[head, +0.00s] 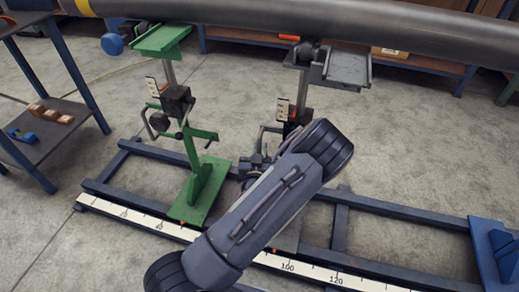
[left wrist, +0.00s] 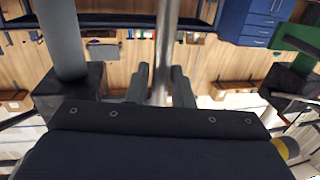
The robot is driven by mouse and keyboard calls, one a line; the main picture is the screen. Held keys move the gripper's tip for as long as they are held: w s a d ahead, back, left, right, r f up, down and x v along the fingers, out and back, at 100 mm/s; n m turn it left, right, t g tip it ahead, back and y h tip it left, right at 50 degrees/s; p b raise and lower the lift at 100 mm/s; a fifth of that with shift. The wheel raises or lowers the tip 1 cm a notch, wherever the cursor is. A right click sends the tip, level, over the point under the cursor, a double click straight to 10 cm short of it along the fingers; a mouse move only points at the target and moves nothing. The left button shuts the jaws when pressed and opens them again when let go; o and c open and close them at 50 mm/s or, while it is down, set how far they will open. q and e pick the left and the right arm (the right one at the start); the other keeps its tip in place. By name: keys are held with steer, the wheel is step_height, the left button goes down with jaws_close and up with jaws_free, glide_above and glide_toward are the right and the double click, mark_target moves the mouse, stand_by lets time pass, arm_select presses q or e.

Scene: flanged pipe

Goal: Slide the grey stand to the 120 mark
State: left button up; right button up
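The grey stand (head: 347,68) rises from the rail frame in the head view, its flat top plate just below the pipe. My left arm hides most of its lower part; a bit of its base (head: 288,237) shows near the 100 mark. The ruler (head: 262,261) runs along the front rail, with the 120 mark (head: 336,281) right of the base. In the left wrist view, the fingers of my left gripper (left wrist: 160,76) stand either side of a grey post (left wrist: 165,45). I cannot tell whether they touch it. My right gripper is out of view.
A green stand (head: 203,190) stands on the same rails (head: 150,152) to the left. A long dark pipe (head: 390,35) crosses overhead. A blue end piece (head: 494,250) sits at the right. The rails between my arm and it look clear.

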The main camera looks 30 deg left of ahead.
arm_select(q)
jaws_close()
steer(key=w+d+b, duration=0.2)
steer(key=w+d, duration=0.1)
steer(key=d, duration=1)
steer(key=w+d+b, duration=0.2)
steer(key=w+d, duration=0.1)
steer(key=d, duration=1)
steer(key=shift+w+d, duration=0.15)
steer(key=shift+d, duration=0.2)
steer(key=shift+o, duration=1.5)
jaws_free()
steer(key=shift+a, duration=0.1)
